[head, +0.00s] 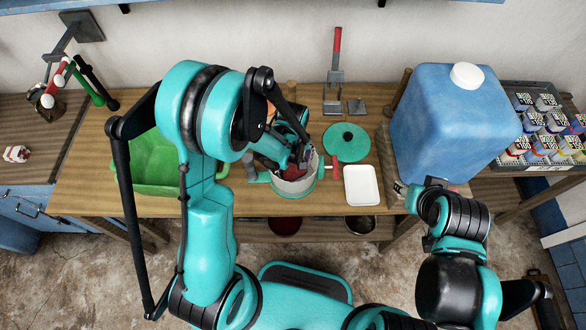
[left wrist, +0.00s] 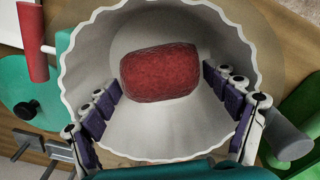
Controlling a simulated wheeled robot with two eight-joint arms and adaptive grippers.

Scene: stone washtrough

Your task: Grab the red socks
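The red socks show as a rounded, textured red roll (left wrist: 160,74) inside a pale container with a wavy rim (left wrist: 70,75). In the head view the container (head: 296,187) stands on the wooden table, a turquoise holder around it. My left gripper (head: 302,158) reaches down into it from above. In the left wrist view its purple-padded fingers (left wrist: 162,85) are spread on both sides of the roll, with gaps visible.
A green basin (head: 155,165) stands to the left. A green round lid (head: 346,142) and a white tray (head: 362,185) lie right of the container.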

